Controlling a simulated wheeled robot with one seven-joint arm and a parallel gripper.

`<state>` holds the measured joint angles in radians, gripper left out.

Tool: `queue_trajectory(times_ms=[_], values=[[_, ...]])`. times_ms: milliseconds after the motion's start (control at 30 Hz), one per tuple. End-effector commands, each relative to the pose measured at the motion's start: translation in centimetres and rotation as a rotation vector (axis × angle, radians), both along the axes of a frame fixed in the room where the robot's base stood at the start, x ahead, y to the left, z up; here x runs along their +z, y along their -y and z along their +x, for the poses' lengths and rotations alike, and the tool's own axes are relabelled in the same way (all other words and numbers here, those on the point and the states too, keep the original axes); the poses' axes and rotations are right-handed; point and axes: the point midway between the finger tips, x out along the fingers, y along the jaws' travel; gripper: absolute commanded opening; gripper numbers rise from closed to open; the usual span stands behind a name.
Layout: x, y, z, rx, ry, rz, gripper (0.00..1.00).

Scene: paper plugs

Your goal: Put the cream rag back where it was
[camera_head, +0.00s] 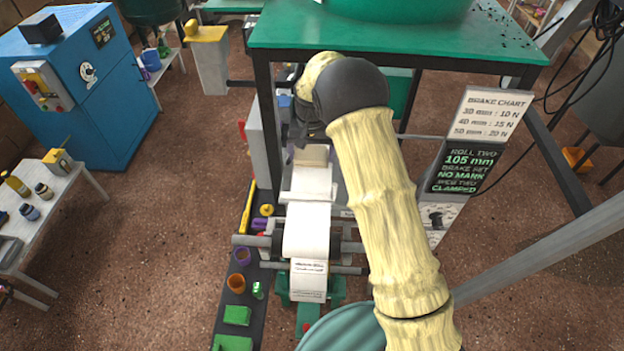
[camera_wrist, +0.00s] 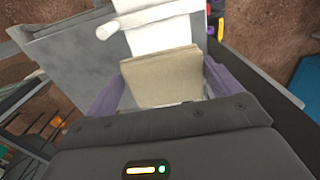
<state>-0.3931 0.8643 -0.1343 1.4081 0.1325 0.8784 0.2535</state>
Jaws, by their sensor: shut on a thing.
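The cream rag (camera_wrist: 163,77) is a folded beige pad between the purple fingers of my gripper (camera_wrist: 163,90) in the wrist view. The fingers press on its left and right sides. In the head view my gripper (camera_head: 310,157) points down at the top of the white paper web, with the rag (camera_head: 314,153) partly visible in it. The white paper (camera_wrist: 165,35) lies just beyond the rag in the wrist view. I cannot tell whether the rag touches the paper or the metal plate below.
The paper web (camera_head: 307,230) runs over rollers on a stand. A dark strip (camera_head: 262,290) left of it carries orange and purple cups and green blocks. A green-topped table (camera_head: 400,45) stands behind my arm. Signs (camera_head: 467,170) stand at right. A white bench (camera_head: 50,210) is at left.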

Motion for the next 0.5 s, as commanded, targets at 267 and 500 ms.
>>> queue_trajectory(times_ms=[267, 500], values=[[-1.6, 0.0, -0.1, 0.0, -0.004, -0.001, 0.69], [-5.4, 0.0, 0.0, 0.0, -0.001, -0.001, 0.69]])
